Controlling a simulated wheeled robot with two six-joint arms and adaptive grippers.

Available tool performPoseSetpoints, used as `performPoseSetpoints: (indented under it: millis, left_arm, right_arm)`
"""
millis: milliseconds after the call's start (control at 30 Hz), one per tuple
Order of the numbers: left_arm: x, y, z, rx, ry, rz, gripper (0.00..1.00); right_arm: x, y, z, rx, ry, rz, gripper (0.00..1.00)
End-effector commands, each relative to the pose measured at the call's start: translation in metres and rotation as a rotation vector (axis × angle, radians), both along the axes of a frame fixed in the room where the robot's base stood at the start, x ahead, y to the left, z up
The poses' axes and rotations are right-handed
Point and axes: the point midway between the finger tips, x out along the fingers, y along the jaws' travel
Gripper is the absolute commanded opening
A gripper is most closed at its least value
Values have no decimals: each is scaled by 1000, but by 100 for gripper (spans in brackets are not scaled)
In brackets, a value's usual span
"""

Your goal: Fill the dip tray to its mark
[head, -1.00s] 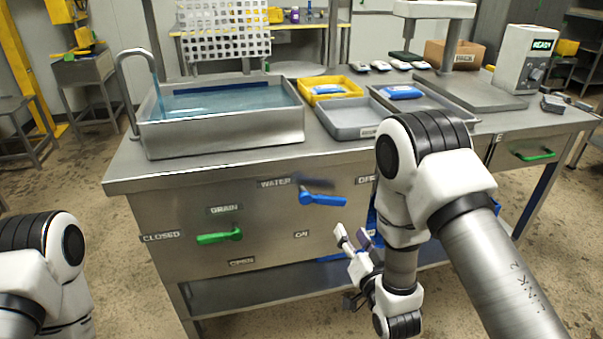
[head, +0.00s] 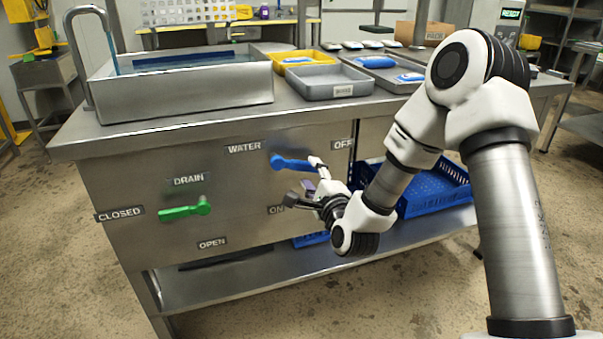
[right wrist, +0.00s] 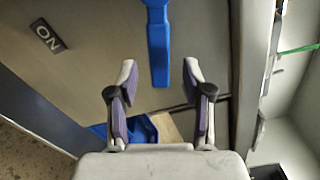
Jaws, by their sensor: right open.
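The dip tray (head: 180,98) is a steel basin on the bench at left. Bluish water (head: 215,62) stands in it, and a dark blue strip (head: 182,59) runs along its inner back wall. A thin stream falls from the spout (head: 88,12). The blue water handle (head: 290,163) points right, between the OFF label (head: 342,145) and the ON label (head: 275,210). My right gripper (head: 304,182) is open at the handle's free end. In the right wrist view the handle (right wrist: 159,50) reaches between the open fingers (right wrist: 160,78); I see no contact. My left gripper is out of view.
The green drain handle (head: 186,210) lies roughly level, pointing toward the CLOSED label (head: 120,214). A blue crate (head: 430,190) sits on the lower shelf, right of my gripper. Grey trays (head: 335,84) and a yellow tray (head: 290,62) stand on the bench.

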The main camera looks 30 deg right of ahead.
Motion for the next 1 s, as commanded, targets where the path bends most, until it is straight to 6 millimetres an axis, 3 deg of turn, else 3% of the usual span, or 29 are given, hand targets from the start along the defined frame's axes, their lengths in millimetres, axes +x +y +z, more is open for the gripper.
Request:
performPoseSetpoints:
  millis: [200,500,667,867,1000]
  left_arm:
    - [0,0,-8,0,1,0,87]
    - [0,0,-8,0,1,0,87]
    - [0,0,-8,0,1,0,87]
    - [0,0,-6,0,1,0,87]
    - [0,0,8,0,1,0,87]
  right_arm:
    - [37,-9,-2,-3,-1,1,50]
    - [44,-10,-1,-1,2,1,50]
    - [44,-10,-1,-1,2,1,0]
    - [44,-10,1,-10,4,2,0]
    - [43,-13,14,-121,31,0,0]
